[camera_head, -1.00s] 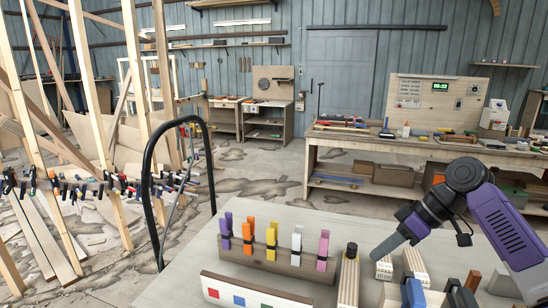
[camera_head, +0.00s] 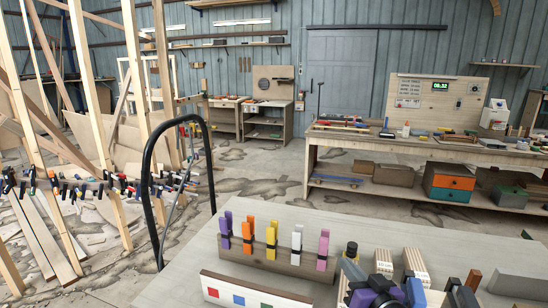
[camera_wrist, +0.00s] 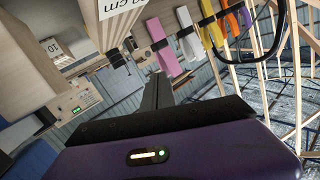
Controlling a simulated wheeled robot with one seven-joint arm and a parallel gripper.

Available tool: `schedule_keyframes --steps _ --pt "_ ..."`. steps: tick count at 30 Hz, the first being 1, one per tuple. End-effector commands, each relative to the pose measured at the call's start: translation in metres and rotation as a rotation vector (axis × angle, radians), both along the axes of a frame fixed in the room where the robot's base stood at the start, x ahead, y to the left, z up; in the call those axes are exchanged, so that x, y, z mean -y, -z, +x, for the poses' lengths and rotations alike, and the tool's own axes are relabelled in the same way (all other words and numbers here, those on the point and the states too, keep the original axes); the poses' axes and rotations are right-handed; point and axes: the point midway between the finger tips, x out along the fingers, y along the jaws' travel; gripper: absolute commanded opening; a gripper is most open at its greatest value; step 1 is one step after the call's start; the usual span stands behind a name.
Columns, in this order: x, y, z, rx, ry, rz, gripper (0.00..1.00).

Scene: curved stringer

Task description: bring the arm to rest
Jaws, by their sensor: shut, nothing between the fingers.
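My gripper (camera_wrist: 158,88) shows in the wrist view as a dark pair of fingers pressed together with nothing between them, in front of the purple hand. The wrist view is strongly tilted. In the head view only a purple and black part of my arm shows at the bottom edge, right of centre, low over the table; the fingers cannot be made out there. A row of coloured clips stands in a wooden rack (camera_head: 285,268) left of my arm. The clips, pink (camera_wrist: 158,42) and white among them, also show beyond the fingers in the wrist view.
The pale table (camera_head: 185,285) carries a board with coloured squares (camera_head: 250,291), a black-capped item (camera_head: 351,249) and wooden blocks (camera_head: 414,263) close around my arm. A black hoop frame (camera_head: 150,200) rises at the left. A workbench (camera_head: 430,148) stands behind, across open floor.

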Motion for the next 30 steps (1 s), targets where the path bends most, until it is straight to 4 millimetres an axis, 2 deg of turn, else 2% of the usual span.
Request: schedule_keyframes --steps 1,3,8,13,21,30 --pt "-0.002 0.009 -0.019 0.017 0.033 0.023 0.0" --pt "0.001 0.015 -0.042 0.049 0.083 0.045 0.0" --pt "0.007 0.027 -0.1 0.107 0.185 0.076 0.0" --pt "0.016 0.035 -0.169 0.153 0.274 0.074 0.0" --pt "0.025 0.034 -0.281 0.186 0.355 0.012 0.0" --pt "0.027 0.024 -0.391 0.144 0.345 -0.119 0.0"
